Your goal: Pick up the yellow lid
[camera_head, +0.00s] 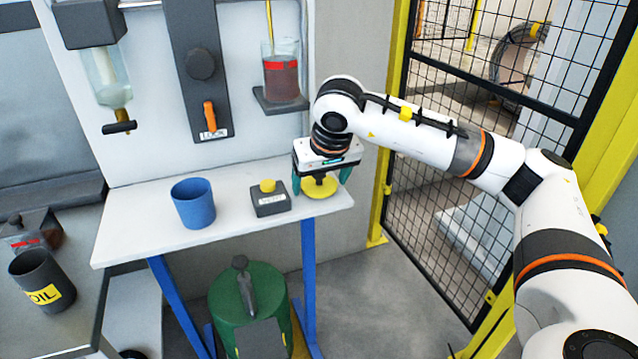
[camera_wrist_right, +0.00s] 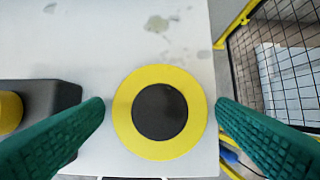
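The yellow lid (camera_head: 319,187) lies on the white table (camera_head: 140,237) near its right end. In the right wrist view the lid (camera_wrist_right: 124,112) is a yellow ring around a dark round middle. My right gripper (camera_head: 322,180) is above the lid, pointing down. Its green fingers stand on either side of the lid in the right wrist view (camera_wrist_right: 160,108), with a gap between each finger and the rim. It is open and empty. My left gripper is not in view.
A dark box with a yellow button (camera_head: 269,204) stands just left of the lid, close to one finger. A blue cup (camera_head: 193,203) is further left. A black mesh fence (camera_head: 440,190) stands to the right. A green container (camera_head: 250,300) is below the table.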

